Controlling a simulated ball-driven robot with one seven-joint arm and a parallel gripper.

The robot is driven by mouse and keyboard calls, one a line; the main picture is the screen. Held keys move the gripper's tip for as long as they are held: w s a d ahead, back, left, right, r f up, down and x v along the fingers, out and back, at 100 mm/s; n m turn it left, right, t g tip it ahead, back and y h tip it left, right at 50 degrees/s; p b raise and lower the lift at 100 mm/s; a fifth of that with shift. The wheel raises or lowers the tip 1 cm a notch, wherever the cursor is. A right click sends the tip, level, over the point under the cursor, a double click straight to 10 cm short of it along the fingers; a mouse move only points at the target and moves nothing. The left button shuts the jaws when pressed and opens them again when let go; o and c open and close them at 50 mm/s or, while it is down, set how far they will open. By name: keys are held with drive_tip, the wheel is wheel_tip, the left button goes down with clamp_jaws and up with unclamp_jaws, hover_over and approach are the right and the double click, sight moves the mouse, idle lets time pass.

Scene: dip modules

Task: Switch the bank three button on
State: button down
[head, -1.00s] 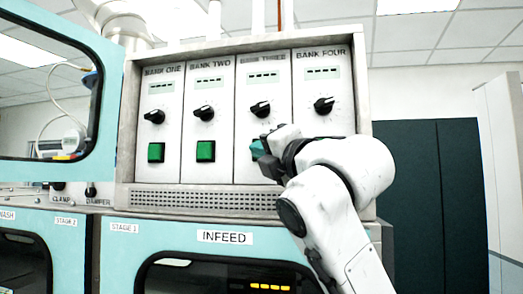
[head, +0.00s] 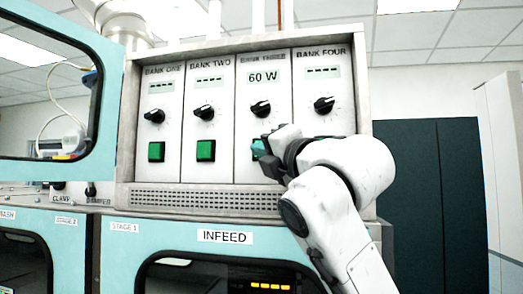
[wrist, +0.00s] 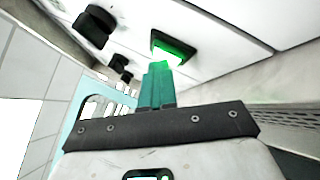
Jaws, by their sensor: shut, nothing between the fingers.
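The bank three button (head: 256,148) is green and mostly hidden behind my gripper in the head view. In the wrist view the bank three button (wrist: 173,48) glows bright green in its dark frame. The bank three display (head: 263,78) reads 60 W; the other banks' displays show dashes. My gripper (head: 262,148) has its teal fingers shut and empty. In the wrist view the fingertips (wrist: 160,68) are at the lower edge of the lit button; I cannot tell whether they touch it.
The bank one button (head: 156,152) and bank two button (head: 205,151) are green squares to the left. A black knob (head: 261,109) sits above the bank three button. A vent grille (head: 200,200) runs below the panels. My arm covers the lower part of bank four.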

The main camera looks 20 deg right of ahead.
drive_tip(key=shift+d, duration=0.1)
drive_tip(key=s+a+b, duration=0.1)
drive_tip(key=s+a, duration=0.2)
drive_tip(key=s, duration=0.2)
drive_tip(key=shift+a, duration=0.35)
idle(0.4)
drive_tip(key=shift+f, duration=0.1)
idle(1.0)
